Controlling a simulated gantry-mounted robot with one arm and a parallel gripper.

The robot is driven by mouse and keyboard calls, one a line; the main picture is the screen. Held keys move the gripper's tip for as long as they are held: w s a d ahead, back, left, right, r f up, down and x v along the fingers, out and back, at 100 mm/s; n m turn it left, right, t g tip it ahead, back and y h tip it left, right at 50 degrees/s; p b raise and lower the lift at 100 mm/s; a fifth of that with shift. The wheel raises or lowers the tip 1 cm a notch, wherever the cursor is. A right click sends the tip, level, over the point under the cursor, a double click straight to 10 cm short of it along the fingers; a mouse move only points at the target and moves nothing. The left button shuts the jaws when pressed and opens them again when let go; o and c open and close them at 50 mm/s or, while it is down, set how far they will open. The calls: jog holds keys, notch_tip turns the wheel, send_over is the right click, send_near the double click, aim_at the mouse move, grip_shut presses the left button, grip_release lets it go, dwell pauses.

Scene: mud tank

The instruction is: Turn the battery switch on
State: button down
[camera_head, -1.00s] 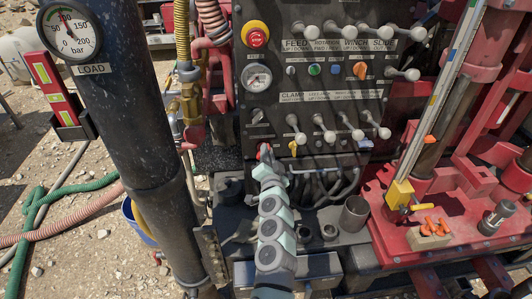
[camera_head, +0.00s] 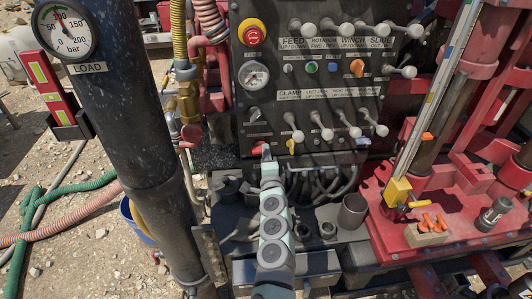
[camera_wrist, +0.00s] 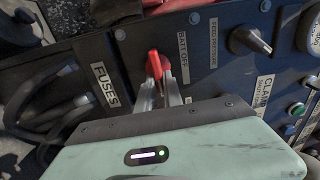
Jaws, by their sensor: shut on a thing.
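The battery switch (camera_head: 259,149) is a small red handle low on the left of the black control panel. In the wrist view the red handle (camera_wrist: 155,64) stands out from its red base, beside a label reading "BATT OFF" (camera_wrist: 184,55). My gripper (camera_wrist: 160,88) is shut on the red handle, with one pale finger on each side of it. In the head view my gripper (camera_head: 265,156) reaches up to the switch from below, and its fingers partly hide the handle.
The control panel (camera_head: 325,117) carries several levers above and right of my gripper. Black hoses (camera_head: 320,184) run below the panel. A thick dark post (camera_head: 119,110) stands at left.

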jog(key=shift+m, duration=0.3)
jog(key=c, duration=1.5)
grip_release()
jog(key=shift+s, duration=0.15)
jog(key=shift+s+d+p, duration=0.15)
jog(key=shift+s+p, duration=0.15)
jog(key=shift+s, duration=1.45)
jog(key=shift+s+d+p, duration=0.15)
jog(key=shift+s+p, duration=0.2)
jog(key=shift+s, duration=1.4)
jog(key=shift+s+d+p, duration=0.15)
jog(key=shift+s+p, duration=0.15)
jog(key=shift+s, duration=1.45)
